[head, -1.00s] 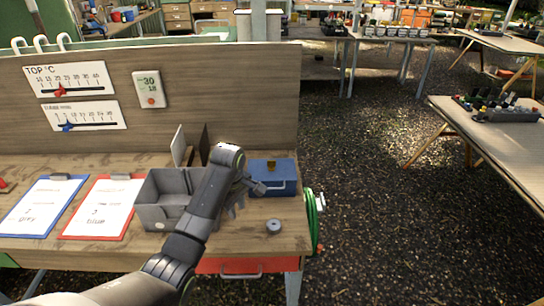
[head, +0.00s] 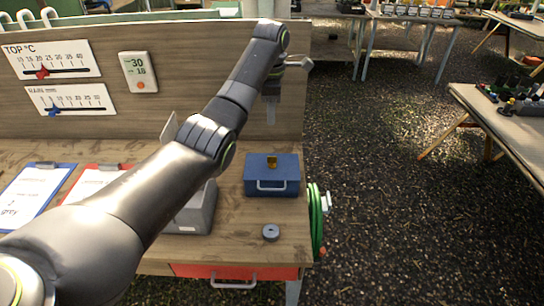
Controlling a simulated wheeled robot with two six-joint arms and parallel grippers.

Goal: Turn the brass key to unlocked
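A blue box (head: 258,177) with a light front handle sits near the right end of the wooden bench. A small brass piece (head: 272,161), which looks like the key, is on its top; its exact turn is too small to read. My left gripper (head: 270,122) hangs with its fingers pointing down, in front of the back board and above the box in the picture, apart from the brass piece. The fingers look close together, but I cannot tell whether they are shut. Nothing shows in them. My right gripper is out of view.
A grey bin (head: 197,212) is partly hidden behind my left arm. A small grey ring (head: 270,232) lies in front of the box. A green hose (head: 316,215) hangs at the bench's right end. Two clipboards, one blue (head: 40,207), one red (head: 95,177), lie to the left.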

